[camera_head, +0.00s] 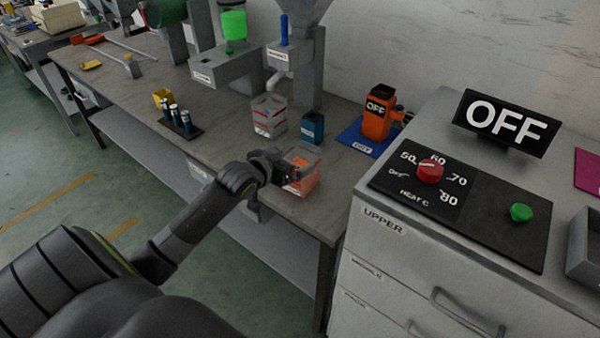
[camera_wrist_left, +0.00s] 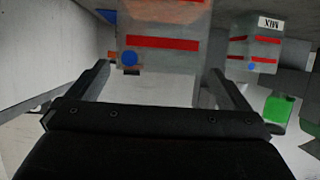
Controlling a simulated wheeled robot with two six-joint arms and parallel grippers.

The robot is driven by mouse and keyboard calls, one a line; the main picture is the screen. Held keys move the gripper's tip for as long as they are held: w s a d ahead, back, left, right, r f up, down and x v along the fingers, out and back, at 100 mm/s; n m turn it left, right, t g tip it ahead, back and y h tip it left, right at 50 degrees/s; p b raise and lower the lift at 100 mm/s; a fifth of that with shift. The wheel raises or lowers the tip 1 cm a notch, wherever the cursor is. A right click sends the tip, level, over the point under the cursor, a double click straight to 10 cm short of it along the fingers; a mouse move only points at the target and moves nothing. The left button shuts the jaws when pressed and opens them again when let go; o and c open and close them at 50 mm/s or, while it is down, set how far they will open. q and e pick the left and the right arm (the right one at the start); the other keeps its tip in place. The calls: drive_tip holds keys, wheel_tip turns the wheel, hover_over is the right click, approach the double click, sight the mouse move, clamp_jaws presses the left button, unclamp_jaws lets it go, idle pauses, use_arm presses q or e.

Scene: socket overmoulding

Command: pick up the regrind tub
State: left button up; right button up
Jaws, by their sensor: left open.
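A clear tub (camera_head: 303,178) with orange-red contents stands near the front edge of the bench; I take it for the regrind tub, as no label on it is readable. My left gripper (camera_head: 283,172) is at its left side and hides part of it. In the left wrist view a tub (camera_wrist_left: 160,25) with red stripes and a blue dot lies ahead, between the tips of the open left gripper (camera_wrist_left: 160,72). I cannot tell whether the fingers touch it. My right gripper is not in view.
A similar clear tub with red stripes (camera_head: 269,115) stands behind; it shows with a MIX label in the left wrist view (camera_wrist_left: 254,45). A dark blue container (camera_head: 312,127) is close behind. A grey cabinet (camera_head: 400,250) stands right. An orange container (camera_head: 377,118) sits on a blue mat (camera_head: 352,140).

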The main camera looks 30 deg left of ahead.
sight(309, 150)
use_arm(q)
drive_tip(key=shift+p+x, duration=0.4)
drive_tip(key=shift+x, duration=2.45)
drive_tip(key=shift+r, duration=0.2)
drive_tip(key=c, duration=1.4)
drive_tip(key=shift+c, duration=0.5)
drive_tip(key=shift+r, duration=0.1)
